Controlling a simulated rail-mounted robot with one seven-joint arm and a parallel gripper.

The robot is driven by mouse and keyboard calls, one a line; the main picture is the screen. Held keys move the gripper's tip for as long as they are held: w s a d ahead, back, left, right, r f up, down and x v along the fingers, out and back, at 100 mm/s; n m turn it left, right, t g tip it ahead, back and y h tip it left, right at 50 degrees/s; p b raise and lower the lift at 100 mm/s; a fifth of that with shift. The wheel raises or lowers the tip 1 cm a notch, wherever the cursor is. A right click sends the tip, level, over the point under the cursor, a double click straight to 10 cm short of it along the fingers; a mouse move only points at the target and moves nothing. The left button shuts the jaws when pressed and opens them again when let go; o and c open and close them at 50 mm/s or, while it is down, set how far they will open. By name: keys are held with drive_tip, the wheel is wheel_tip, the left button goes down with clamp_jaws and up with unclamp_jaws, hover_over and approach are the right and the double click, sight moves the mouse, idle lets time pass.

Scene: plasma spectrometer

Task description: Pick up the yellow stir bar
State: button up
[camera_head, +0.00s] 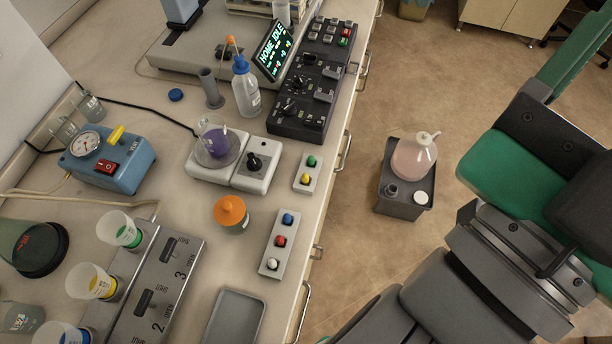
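A small yellow round-topped piece (305,179) sits in a light grey two-place holder (301,188), near the bench's right edge. It looks like the yellow stir bar, but it is too small to make out its full shape. A green piece (311,161) sits just behind it in the same holder. Parts of my green and grey arm show at the right, over the floor and well apart from the holder. My gripper's fingers are not in view.
A longer holder (264,265) with blue, red and white pieces stands nearer. A white stirrer (262,185) with a purple flask (215,146) is left of the yellow piece, and an orange-capped jar (231,213) is lower left. A black control panel (291,121) stands behind.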

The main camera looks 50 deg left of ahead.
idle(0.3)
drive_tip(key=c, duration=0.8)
